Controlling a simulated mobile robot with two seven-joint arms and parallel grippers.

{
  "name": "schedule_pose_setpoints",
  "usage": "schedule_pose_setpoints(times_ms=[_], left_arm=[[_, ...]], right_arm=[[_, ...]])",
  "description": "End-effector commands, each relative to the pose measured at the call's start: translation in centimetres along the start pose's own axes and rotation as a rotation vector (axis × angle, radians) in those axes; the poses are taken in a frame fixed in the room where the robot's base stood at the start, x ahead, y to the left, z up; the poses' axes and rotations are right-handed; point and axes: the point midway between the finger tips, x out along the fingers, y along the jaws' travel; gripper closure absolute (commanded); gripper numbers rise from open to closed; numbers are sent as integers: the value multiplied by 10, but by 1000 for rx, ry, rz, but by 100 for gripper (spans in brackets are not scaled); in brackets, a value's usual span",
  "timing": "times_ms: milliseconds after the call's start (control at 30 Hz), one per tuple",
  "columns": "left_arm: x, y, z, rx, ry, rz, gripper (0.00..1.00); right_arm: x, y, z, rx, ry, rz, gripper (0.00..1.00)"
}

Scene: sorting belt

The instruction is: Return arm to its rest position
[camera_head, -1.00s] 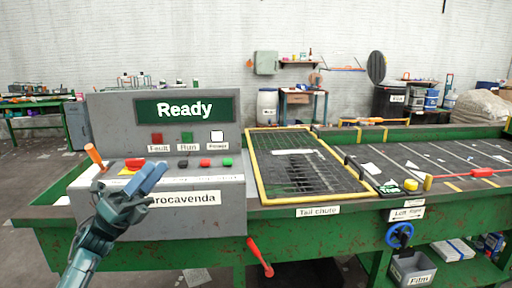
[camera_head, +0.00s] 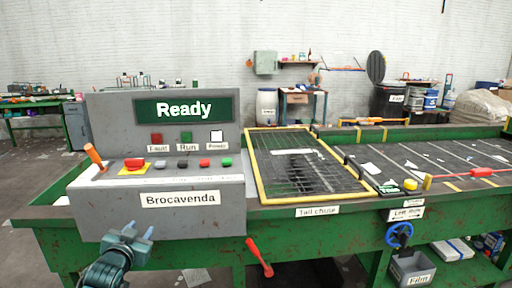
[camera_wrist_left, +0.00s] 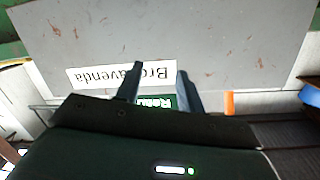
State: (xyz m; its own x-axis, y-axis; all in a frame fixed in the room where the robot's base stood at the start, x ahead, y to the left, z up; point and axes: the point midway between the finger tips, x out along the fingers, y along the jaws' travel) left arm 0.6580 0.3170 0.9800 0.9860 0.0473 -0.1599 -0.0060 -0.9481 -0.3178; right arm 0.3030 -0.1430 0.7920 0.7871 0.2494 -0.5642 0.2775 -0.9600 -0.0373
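My left gripper (camera_head: 139,231) is low in front of the control panel (camera_head: 95,212), near the lower edge of its front face. Its two fingers stand apart with nothing between them. In the left wrist view the gripper (camera_wrist_left: 160,80) also shows spread fingers, with the grey panel face and its upside-down "Brocavenda" label (camera_wrist_left: 88,77) beyond them. A small green sign, partly hidden, shows between the fingers there. The panel's screen (camera_head: 185,110) reads "Ready". My right gripper is in neither view.
The panel has an orange lever (camera_head: 95,157), a red button (camera_head: 134,163) on a yellow plate, and several smaller buttons. A yellow-framed mesh chute (camera_head: 256,170) lies to the right, then the belt. A red lever (camera_head: 260,257) sticks out below the green bench edge.

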Motion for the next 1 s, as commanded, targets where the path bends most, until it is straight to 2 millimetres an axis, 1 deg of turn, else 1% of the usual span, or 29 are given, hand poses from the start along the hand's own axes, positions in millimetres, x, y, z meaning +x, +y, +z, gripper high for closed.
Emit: schedule_pose_setpoints(times_ms=[33,67,100,167,200,267,300,367,400,467,500,567,600,700,733,833,900,1000], left_arm=[[-13,19,20,-2,-23,29,62],[-20,29,30,-3,-35,45,62],[-32,43,44,-7,-51,67,62],[-52,66,66,-14,-78,104,62],[-67,81,80,-21,-97,128,62],[-92,104,100,-35,-128,166,62],[-110,118,113,-46,-148,191,62],[-140,139,130,-64,-180,227,62],[-159,152,140,-79,-201,250,62],[-190,170,153,-102,-234,282,62],[-210,180,160,-119,-256,301,62],[-239,194,168,-144,-285,327,62],[-256,201,172,-159,-303,341,62],[-292,215,177,-194,-343,367,62],[-300,218,178,-203,-352,373,62],[-319,224,179,-222,-373,386,62],[-326,226,179,-230,-380,390,62],[-329,227,180,-233,-384,392,62]], right_arm=[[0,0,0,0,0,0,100],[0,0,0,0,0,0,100],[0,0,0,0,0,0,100],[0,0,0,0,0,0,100],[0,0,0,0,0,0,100],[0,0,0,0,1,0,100],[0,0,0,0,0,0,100],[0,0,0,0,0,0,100],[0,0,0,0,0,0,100],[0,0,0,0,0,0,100],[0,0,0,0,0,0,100],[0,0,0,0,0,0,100],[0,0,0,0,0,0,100],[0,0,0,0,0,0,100],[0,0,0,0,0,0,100],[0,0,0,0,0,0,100],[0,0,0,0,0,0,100],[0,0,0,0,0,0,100]])
